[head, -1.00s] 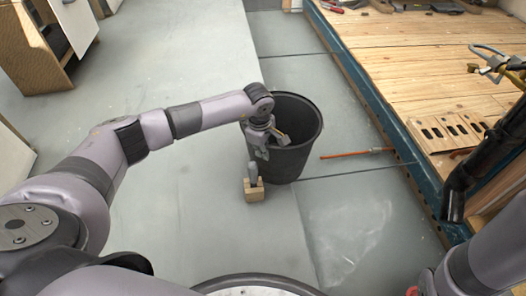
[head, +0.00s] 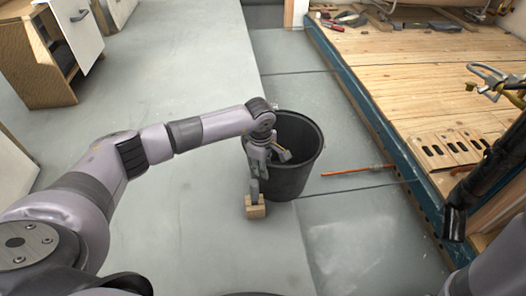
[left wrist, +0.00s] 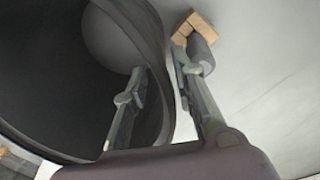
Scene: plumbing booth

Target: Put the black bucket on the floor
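The black bucket (head: 292,180) stands upright in the head view, its base looking level with the grey floor (head: 200,235). Its wide opening faces up and its inside looks empty. My left gripper (head: 269,172) points down at the bucket's near left rim. In the left wrist view the bucket's wall (left wrist: 158,60) passes between the fingers of this gripper (left wrist: 155,82), one inside and one outside. The fingers are apart, with a visible gap between the inner finger and the wall.
A wooden block (head: 256,211) with a grey cylindrical piece is just left of the bucket, near the outer finger. An orange rod (head: 355,171) lies to the right. A wooden platform with a blue edge (head: 365,110) bounds the right side. Floor at left is clear, up to a cabinet (head: 50,75).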

